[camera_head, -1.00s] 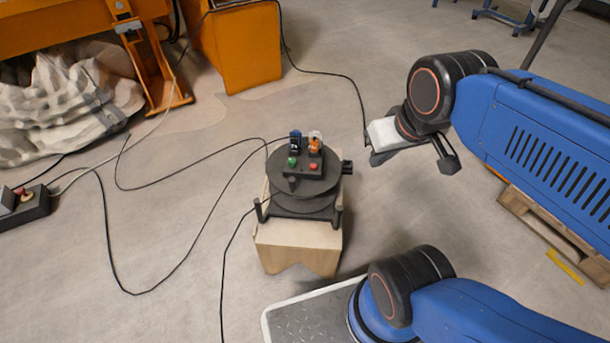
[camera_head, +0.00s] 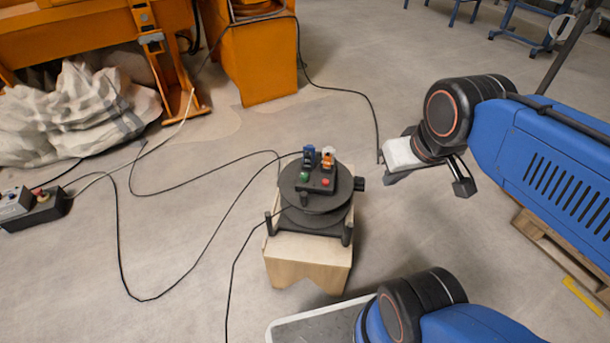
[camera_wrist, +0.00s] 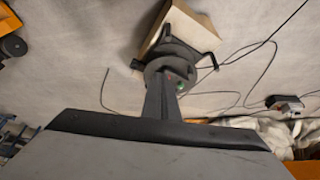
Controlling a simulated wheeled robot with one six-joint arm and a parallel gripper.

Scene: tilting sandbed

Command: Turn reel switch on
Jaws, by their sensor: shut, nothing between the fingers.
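The black cable reel (camera_head: 318,220) stands on a wooden block in the middle of the head view. On its top is a small dark panel with a green button (camera_head: 304,176), a red button (camera_head: 325,181), a blue plug-like part (camera_head: 309,153) and an orange one (camera_head: 327,160). In the wrist view the reel also shows beyond my gripper (camera_wrist: 160,78), with the green button (camera_wrist: 180,88) small beside the fingers. My gripper is shut and empty. In the head view my wrist is to the right of the reel, clear of it. The fingers hide part of the reel in the wrist view.
The wooden block (camera_head: 305,268) carries the reel. Black cables run over the floor to its left. A control box (camera_head: 38,208) lies at far left near a white sack (camera_head: 75,118). Orange machinery (camera_head: 262,65) stands behind. Floor between reel and wrist is clear.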

